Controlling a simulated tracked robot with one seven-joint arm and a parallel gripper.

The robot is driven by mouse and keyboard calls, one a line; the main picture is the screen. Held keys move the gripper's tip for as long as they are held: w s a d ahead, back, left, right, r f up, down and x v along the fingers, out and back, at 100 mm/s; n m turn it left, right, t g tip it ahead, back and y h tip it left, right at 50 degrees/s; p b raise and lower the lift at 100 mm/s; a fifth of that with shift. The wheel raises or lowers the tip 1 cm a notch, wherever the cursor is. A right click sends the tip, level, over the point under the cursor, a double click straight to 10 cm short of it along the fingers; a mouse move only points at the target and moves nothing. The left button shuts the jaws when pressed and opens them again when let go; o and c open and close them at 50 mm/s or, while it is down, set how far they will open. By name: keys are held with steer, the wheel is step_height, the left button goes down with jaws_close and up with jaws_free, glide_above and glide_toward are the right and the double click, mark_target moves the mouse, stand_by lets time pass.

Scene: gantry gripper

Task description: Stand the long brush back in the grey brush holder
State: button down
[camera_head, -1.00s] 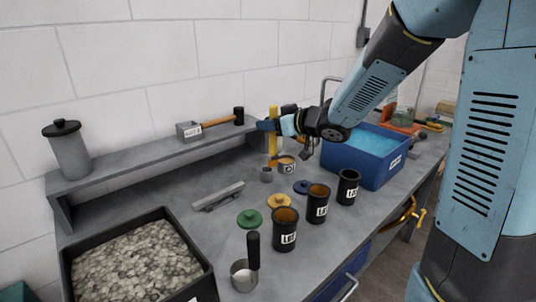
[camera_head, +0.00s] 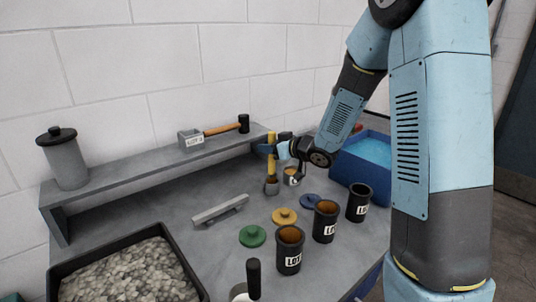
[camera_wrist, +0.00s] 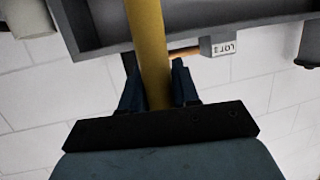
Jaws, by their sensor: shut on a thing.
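The long brush (camera_head: 271,160) has a yellow handle and is upright in the head view. My gripper (camera_head: 272,149) is shut on its handle. In the wrist view, the yellow handle (camera_wrist: 151,60) runs between the two dark fingers (camera_wrist: 158,88). The bristles are not clearly seen.
Black LOT jars (camera_head: 290,251), coloured lids (camera_head: 284,216) and a grey bar (camera_head: 220,210) lie in front. A raised shelf (camera_head: 160,165) is behind, a blue water tub (camera_head: 362,172) right.

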step_height(320, 180, down, 3)
steer(key=shift+r, duration=0.1)
steer(key=c, duration=0.8)
jaws_free()
steer(key=shift+s, duration=0.1)
